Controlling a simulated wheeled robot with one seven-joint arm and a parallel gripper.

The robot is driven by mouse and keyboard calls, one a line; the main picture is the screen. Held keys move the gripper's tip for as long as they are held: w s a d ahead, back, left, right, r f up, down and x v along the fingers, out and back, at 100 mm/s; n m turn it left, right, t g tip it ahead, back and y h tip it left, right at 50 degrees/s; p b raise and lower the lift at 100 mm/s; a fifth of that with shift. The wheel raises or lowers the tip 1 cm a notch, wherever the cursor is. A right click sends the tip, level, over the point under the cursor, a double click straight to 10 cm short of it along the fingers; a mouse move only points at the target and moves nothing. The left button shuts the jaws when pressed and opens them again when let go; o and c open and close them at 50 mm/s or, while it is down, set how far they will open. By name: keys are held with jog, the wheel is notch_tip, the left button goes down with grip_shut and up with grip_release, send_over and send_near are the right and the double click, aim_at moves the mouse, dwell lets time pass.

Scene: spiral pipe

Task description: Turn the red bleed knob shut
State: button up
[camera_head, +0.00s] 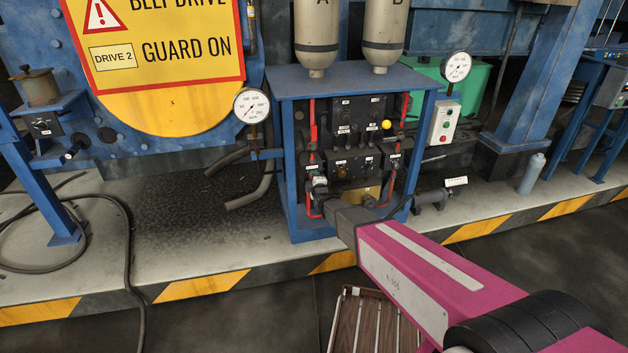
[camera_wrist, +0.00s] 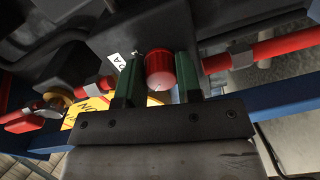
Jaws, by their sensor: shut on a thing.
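The red bleed knob (camera_wrist: 160,70) is a ribbed red cylinder with a pale mark on its face, seen in the wrist view. My gripper (camera_wrist: 159,82) has one green finger on each side of it and is shut on it. In the head view my gripper (camera_head: 319,187) reaches into the lower left of the blue valve cabinet (camera_head: 340,82). There my gripper hides the knob.
Red pipes (camera_wrist: 262,50) run close beside the knob. A white tag (camera_wrist: 118,62) sits to its left. A black control panel (camera_head: 358,108) with a yellow button (camera_head: 386,125) is above my gripper. Two pressure gauges (camera_head: 252,106) (camera_head: 456,66) flank the cabinet.

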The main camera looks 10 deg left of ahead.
dwell(0.4)
jog(key=o, duration=0.9)
jog(key=shift+o, duration=0.2)
jog(key=v, duration=1)
jog(key=shift+s, duration=0.4)
jog(key=shift+d, duration=0.2)
